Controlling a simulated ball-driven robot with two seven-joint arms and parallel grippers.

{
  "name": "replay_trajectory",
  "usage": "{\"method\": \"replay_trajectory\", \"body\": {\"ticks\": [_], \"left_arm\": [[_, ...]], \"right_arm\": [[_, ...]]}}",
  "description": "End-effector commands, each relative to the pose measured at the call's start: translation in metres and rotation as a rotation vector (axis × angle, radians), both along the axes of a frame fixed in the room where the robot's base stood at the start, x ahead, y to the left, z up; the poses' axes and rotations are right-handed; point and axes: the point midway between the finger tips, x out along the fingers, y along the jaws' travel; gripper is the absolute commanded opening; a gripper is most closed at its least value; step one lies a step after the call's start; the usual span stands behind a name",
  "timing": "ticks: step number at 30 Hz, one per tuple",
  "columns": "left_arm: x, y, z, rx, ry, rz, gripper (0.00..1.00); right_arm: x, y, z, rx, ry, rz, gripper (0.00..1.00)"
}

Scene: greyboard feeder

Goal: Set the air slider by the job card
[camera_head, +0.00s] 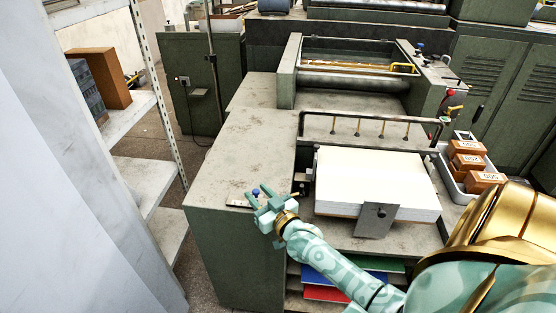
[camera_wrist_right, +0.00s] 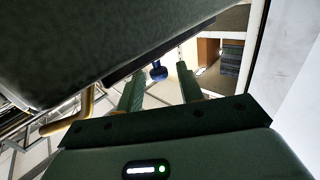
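A small blue knob (camera_head: 256,192), which looks like the air slider's handle, stands at the front of the grey bench top. A pale strip (camera_head: 238,204) with dark marks lies beside it, too small to read. My right gripper (camera_head: 261,192) is at the knob with its fingers apart. In the right wrist view the blue knob (camera_wrist_right: 158,71) shows in the gap beyond the two green fingers (camera_wrist_right: 160,84), without visible contact. A grey plate (camera_head: 376,219) hangs on the front of the paper stack; I cannot tell whether it is the job card. My left gripper is not in view.
The white paper stack (camera_head: 372,178) stands right of my right gripper, under a bar with hanging brass parts (camera_head: 370,122). Numbered brown boxes (camera_head: 470,162) sit in a tray at the right. The bench top (camera_head: 240,150) behind the knob is clear. Shelves (camera_head: 135,180) stand at the left.

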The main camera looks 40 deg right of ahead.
Motion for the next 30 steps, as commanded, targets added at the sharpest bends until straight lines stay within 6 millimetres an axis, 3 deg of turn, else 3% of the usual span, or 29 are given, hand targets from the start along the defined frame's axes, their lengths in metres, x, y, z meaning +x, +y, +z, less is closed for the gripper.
{"method": "replay_trajectory", "body": {"ticks": [9, 15, 21, 30], "left_arm": [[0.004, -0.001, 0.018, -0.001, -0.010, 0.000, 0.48], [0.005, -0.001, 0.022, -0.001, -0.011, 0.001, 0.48], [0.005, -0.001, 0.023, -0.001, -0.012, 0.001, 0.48], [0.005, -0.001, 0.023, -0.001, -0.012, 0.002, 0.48]], "right_arm": [[-0.086, 0.007, 0.002, 0.000, 0.003, 0.000, 0.37], [-0.126, 0.010, 0.001, 0.000, 0.002, 0.000, 0.37], [-0.142, 0.011, 0.000, 0.000, 0.001, 0.000, 0.37], [-0.143, 0.011, 0.000, 0.000, 0.000, 0.000, 0.37]]}}
